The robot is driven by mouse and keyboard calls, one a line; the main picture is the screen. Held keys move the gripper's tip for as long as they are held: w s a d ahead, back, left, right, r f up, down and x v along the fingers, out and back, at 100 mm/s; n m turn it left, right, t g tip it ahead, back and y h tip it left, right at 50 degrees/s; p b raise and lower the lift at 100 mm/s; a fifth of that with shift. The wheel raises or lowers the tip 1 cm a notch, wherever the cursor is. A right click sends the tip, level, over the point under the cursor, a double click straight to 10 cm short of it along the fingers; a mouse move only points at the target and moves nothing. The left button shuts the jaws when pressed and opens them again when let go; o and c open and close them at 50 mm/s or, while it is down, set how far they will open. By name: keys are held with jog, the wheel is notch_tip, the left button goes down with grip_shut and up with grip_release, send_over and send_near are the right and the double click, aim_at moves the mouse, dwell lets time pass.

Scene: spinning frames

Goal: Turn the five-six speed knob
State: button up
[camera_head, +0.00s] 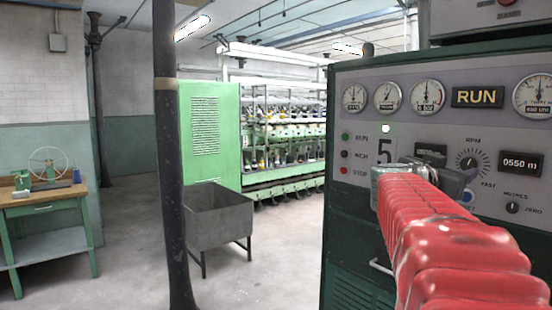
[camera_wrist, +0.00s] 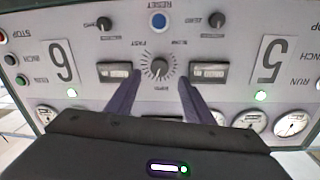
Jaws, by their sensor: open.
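The RPM speed knob is a small dark knob with a dial scale running from slow to fast. It shows in the head view (camera_head: 468,163) and, upside down, in the wrist view (camera_wrist: 159,68), between the panels numbered 5 (camera_wrist: 272,62) and 6 (camera_wrist: 61,61). My gripper (camera_wrist: 160,82) is open, with its two purple-grey fingers on either side of the knob in the picture. Contact with the knob or panel cannot be told. In the head view my gripper (camera_head: 452,181) is at the panel, partly hidden by my red-sleeved arm.
Small counters (camera_wrist: 208,72) and (camera_wrist: 115,72), a blue reset button (camera_wrist: 158,21) and two zero knobs (camera_wrist: 217,20) and (camera_wrist: 104,23) surround the knob. Gauges (camera_head: 427,96) and a RUN sign (camera_head: 478,96) sit above. A dark pillar (camera_head: 168,150) and grey bin (camera_head: 218,220) stand left.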

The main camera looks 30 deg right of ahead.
aim_at(467, 165)
jog(key=d, duration=0.6)
jog(key=shift+w+d, duration=0.2)
jog(key=shift+c, duration=0.6)
jog(key=c, duration=0.9)
